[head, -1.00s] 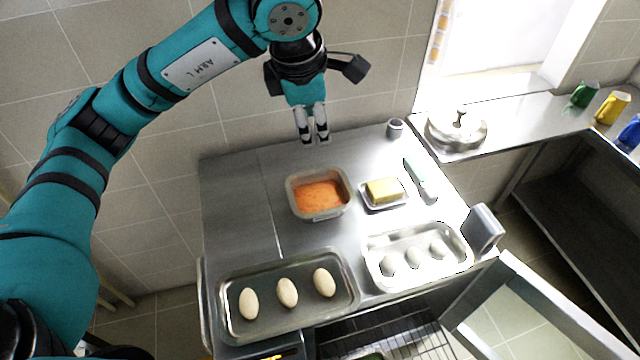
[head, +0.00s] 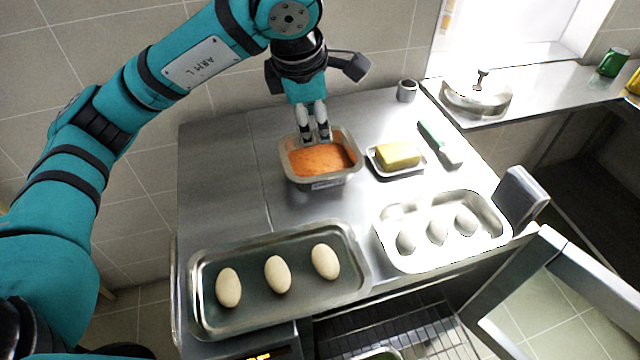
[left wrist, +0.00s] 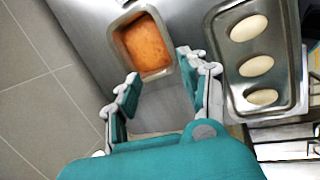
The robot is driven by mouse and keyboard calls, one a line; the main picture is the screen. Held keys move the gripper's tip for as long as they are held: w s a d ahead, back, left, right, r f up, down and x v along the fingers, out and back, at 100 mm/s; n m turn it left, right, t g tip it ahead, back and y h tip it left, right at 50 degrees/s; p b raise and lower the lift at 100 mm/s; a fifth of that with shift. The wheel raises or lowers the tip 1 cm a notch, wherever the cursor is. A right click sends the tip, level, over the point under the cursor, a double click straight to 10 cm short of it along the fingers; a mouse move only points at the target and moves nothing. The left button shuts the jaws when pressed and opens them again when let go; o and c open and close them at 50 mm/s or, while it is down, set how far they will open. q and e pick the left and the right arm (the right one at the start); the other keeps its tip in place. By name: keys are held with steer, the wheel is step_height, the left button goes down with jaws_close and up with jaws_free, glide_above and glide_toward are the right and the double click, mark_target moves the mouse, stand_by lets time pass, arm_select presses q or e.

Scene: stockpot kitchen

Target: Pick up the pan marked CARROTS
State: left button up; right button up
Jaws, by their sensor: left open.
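A small metal pan (head: 322,182) with orange contents sits on the steel worktop near its back middle. A label shows on its front wall, too small to read. In the left wrist view the pan (left wrist: 168,72) lies beyond my fingertips, toward the top. My left gripper (head: 316,138) is open and empty; in the head view its fingers overlap the pan's back rim from above, and I cannot tell whether they touch it. In the left wrist view the open fingers (left wrist: 160,88) stand wide apart with bare worktop between them. My right gripper is not in view.
A tray with three pale oval pieces (head: 360,284) stands front left, and a brighter tray with three more (head: 392,256) front right. A butter dish (head: 398,172), a green-handled tool (head: 432,134) and a grey cup (head: 407,91) are right of the pan. An oven door stands open at front right.

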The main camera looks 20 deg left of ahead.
arm_select(q)
step_height(320, 180, down, 4)
steer(key=b, duration=0.2)
steer(key=p, duration=0.3)
glide_toward(323, 175)
steer(key=x, duration=0.6)
steer(key=shift+w+f, duration=0.25)
steer(key=shift+f, duration=0.05)
steer(key=x, duration=0.2)
steer(key=p+x, duration=0.1)
steer(key=x, duration=0.1)
steer(key=shift+s+f, duration=0.15)
steer(key=shift+f, duration=0.2)
steer(key=shift+w+f, duration=0.2)
steer(key=shift+f, duration=0.35)
jaws_close()
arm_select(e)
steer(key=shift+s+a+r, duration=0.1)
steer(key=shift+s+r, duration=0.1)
arm_select(q)
steer(key=shift+r, duration=0.2)
